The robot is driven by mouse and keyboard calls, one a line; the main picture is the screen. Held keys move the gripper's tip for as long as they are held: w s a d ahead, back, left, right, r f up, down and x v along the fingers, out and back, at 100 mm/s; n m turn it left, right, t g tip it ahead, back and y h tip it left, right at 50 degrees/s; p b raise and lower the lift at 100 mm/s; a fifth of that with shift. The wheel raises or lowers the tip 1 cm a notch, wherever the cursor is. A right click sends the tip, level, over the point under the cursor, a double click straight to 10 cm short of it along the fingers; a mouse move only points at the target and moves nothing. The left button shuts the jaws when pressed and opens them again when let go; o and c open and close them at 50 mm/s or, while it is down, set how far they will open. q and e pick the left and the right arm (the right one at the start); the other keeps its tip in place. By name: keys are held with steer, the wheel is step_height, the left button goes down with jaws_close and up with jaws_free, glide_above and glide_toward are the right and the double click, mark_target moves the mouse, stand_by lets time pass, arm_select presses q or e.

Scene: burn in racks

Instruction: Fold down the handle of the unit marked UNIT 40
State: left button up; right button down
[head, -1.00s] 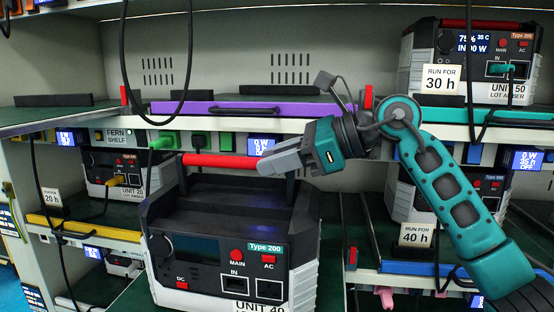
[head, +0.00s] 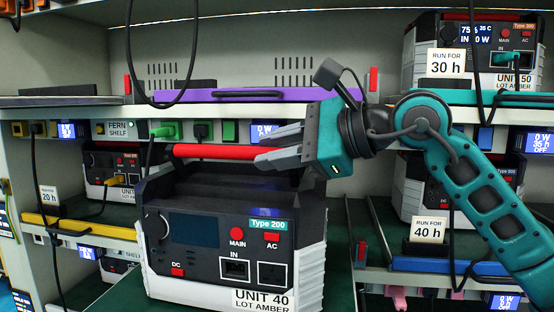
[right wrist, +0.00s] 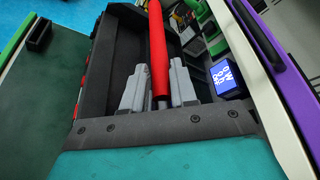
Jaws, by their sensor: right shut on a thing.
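The unit marked UNIT 40 (head: 225,240) stands at the front centre of the head view. Its red handle bar (head: 215,151) is raised above the black top, toward the back. My right gripper (head: 270,159) is at the right end of the bar. In the right wrist view, my right gripper (right wrist: 158,92) has one finger on each side of the red bar (right wrist: 158,50) and is shut on it. The far finger's contact is partly hidden in the head view. My left gripper is not in view.
A purple shelf tray (head: 240,96) lies just behind and above the handle. UNIT 50 (head: 470,55) sits on the upper right shelf with a teal cable. A black cable (head: 130,50) hangs at upper left. A green surface (right wrist: 45,95) beside the unit is mostly clear.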

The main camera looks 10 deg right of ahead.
steer(key=shift+s, duration=0.1)
stand_by(0.4)
steer(key=c, duration=1)
jaws_free()
steer(key=shift+o, duration=0.2)
steer(key=v, duration=1.3)
steer(key=shift+f, duration=0.2)
steer(key=shift+a, duration=0.1)
